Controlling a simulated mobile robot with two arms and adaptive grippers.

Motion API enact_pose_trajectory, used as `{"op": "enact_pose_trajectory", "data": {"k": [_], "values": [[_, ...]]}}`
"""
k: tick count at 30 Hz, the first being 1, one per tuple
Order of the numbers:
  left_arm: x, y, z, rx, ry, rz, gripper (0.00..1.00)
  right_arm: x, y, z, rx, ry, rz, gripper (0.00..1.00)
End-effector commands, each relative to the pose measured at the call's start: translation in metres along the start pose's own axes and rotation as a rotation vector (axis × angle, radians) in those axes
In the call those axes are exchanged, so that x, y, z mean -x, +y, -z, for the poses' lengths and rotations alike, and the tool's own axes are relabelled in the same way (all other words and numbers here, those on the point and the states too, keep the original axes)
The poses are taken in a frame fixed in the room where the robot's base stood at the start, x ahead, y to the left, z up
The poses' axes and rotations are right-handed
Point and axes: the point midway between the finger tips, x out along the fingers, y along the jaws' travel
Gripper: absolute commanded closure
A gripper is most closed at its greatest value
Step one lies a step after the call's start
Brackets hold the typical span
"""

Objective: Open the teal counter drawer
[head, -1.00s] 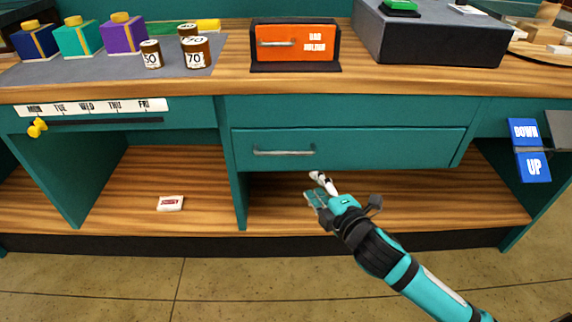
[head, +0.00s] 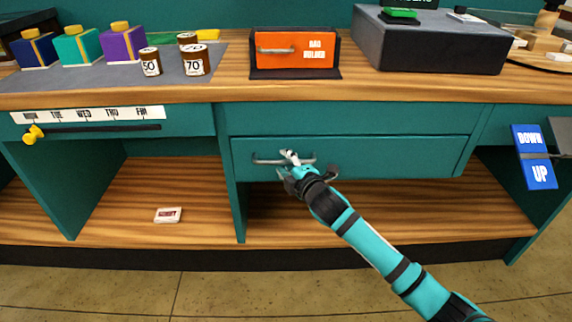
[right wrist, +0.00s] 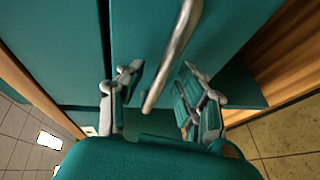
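The teal counter drawer (head: 400,158) is below the counter top, its front looking flush with the cabinet. Its silver bar handle (head: 268,161) is on the left part of the front. My right gripper (head: 287,163) is at the right part of this handle. In the right wrist view, the handle (right wrist: 174,55) passes between the two spread fingers of my right gripper (right wrist: 158,92), with gaps visible on both sides. The drawer front (right wrist: 225,50) lies behind them. My left gripper is not in view.
Below the drawer is an open wooden shelf (head: 400,212). A blue DOWN/UP sign (head: 534,157) hangs at the right. On the counter stand an orange holder (head: 294,54), several small jars (head: 195,60) and wrapped boxes (head: 123,44). A small card box (head: 168,215) lies on the left shelf.

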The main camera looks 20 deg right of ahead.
Motion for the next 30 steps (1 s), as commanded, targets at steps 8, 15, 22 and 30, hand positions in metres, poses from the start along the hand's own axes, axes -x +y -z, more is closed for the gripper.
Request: {"op": "enact_pose_trajectory", "data": {"k": [8, 15, 22, 30], "values": [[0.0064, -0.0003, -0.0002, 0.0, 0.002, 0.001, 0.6, -0.0078, 0.0002, 0.0001, 0.0, 0.0, 0.0, 0.64], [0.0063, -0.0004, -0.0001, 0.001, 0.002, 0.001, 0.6, -0.0075, 0.0003, 0.0, 0.0, 0.0, 0.0, 0.79], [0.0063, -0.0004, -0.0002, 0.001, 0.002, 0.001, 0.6, -0.0074, 0.0003, -0.0001, 0.0, 0.0, 0.0, 1.0], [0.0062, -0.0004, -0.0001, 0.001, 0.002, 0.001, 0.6, -0.0074, 0.0005, -0.0002, -0.001, 0.0, -0.001, 1.0]]}}
